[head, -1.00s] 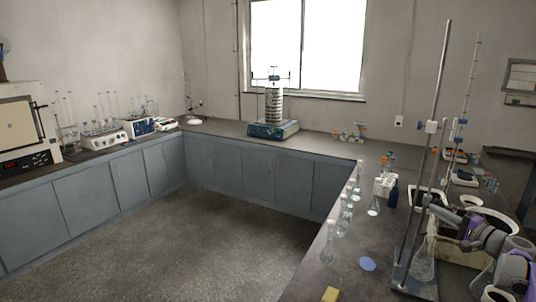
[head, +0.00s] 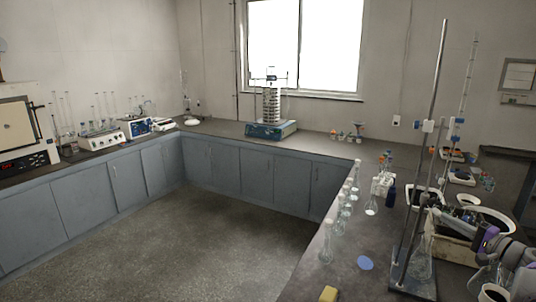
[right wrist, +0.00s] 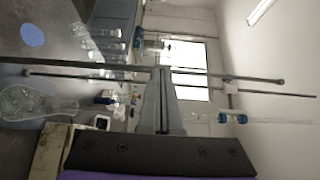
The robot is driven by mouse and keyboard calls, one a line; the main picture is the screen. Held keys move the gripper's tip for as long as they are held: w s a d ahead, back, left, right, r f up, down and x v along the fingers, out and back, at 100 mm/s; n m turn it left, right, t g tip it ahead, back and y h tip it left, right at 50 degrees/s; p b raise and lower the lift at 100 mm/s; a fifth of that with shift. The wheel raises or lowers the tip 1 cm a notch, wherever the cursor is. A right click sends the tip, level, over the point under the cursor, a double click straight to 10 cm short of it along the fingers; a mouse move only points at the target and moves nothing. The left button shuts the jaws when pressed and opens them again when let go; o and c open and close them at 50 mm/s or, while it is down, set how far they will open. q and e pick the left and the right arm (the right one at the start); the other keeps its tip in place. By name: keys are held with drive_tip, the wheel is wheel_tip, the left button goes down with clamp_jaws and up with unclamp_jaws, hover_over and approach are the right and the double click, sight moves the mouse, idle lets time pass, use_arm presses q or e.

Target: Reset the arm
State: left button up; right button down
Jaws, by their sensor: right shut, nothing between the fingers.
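My right arm comes in at the lower right of the head view. Its dark gripper (head: 447,216) is over the right bench, close to the tall metal stand (head: 424,145) and above a beige box. In the right wrist view its two grey fingers (right wrist: 163,100) lie together, with nothing between them. The stand's rods cross behind the fingers there. A glass flask (right wrist: 38,103) shows left of the fingers in that view. My left gripper is not in view. The sieve shaker (head: 270,112) stands on the far bench below the window, far from my gripper.
Several glass flasks (head: 326,242) line the right bench's front edge. A beige box (head: 450,246) stands behind the stand's base. The floor (head: 190,245) between the benches is clear.

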drive_tip(key=shift+s+d, duration=0.1)
drive_tip(key=shift+s, duration=0.2)
drive_tip(key=s+a+f+n+g, duration=0.2)
drive_tip(key=s+a, duration=0.1)
drive_tip(key=a, duration=0.6)
drive_tip(key=s+a+f+n+g+h, duration=0.1)
drive_tip(key=s+a+f+g, duration=0.15)
drive_tip(key=a, duration=0.75)
drive_tip(key=s+a+f+n+g, duration=0.1)
drive_tip(key=s+a+n+g, duration=0.15)
drive_tip(key=a, duration=0.65)
drive_tip(key=s+a+f+n+g+h, duration=0.1)
drive_tip(key=s+a+f+n+h, duration=0.1)
drive_tip(key=s+f, duration=0.3)
drive_tip(key=s+a+f+n+g+h, duration=0.1)
drive_tip(key=s+a+f+n+h, duration=0.1)
drive_tip(key=s, duration=1)
drive_tip(key=s+a+f+n+g+h, duration=0.1)
drive_tip(key=s+a+f+n+h, duration=0.1)
drive_tip(key=s+a+f, duration=0.3)
drive_tip(key=s+f+n, duration=0.1)
drive_tip(key=s+f, duration=0.1)
drive_tip(key=s, duration=0.2)
drive_tip(key=shift+s+a+f+n, duration=0.15)
drive_tip(key=shift+s+f+n, duration=0.15)
drive_tip(key=shift+n, duration=0.05)
